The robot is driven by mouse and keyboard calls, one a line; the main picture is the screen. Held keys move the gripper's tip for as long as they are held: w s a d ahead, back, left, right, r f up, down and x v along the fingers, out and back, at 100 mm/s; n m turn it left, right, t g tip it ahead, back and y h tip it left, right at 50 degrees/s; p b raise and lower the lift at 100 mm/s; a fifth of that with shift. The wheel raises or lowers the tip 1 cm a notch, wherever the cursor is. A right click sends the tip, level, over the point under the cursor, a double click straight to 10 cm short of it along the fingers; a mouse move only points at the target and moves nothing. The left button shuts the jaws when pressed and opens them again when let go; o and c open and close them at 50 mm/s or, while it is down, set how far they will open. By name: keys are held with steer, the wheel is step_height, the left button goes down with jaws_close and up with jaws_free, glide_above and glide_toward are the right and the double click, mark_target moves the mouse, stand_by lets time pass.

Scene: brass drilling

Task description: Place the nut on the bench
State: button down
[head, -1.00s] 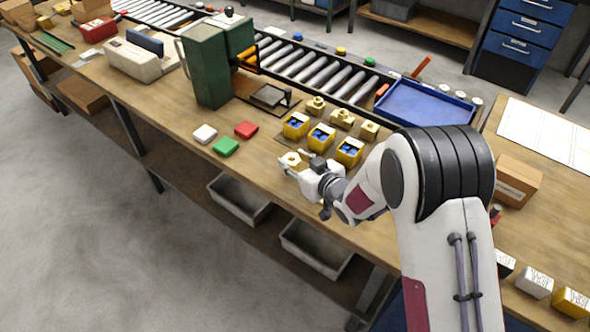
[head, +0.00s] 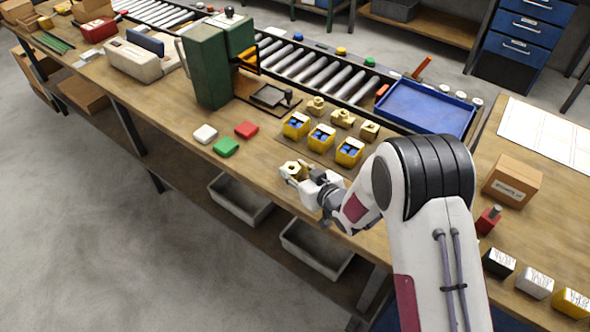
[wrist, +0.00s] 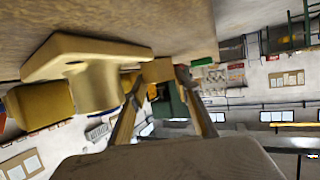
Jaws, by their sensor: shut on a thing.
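The nut (head: 292,168) is a small brass-coloured piece near the front edge of the wooden bench (head: 180,115). My gripper (head: 296,174) lies low over the bench, pointing left, and is shut on the nut. In the wrist view the two fingers of my gripper (wrist: 158,88) close in around a small tan-brass piece (wrist: 158,69), seemingly the nut, close to the bench surface. I cannot tell whether the nut touches the bench. A flanged brass piece (wrist: 95,80) looms large at the left of the wrist view, apart from the fingers.
Yellow bins with blue contents (head: 321,138) stand just behind my gripper, with brass fittings (head: 342,119) behind them. White, green (head: 226,147) and red blocks lie to the left. A green press (head: 208,65) stands further back. Bare bench lies between the blocks and my gripper.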

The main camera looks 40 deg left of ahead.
steer(key=c, duration=1.4)
jaws_free()
steer(key=shift+r, duration=0.1)
steer(key=shift+s+d+r, duration=0.15)
steer(key=shift+d, duration=0.25)
steer(key=shift+v, duration=5.5)
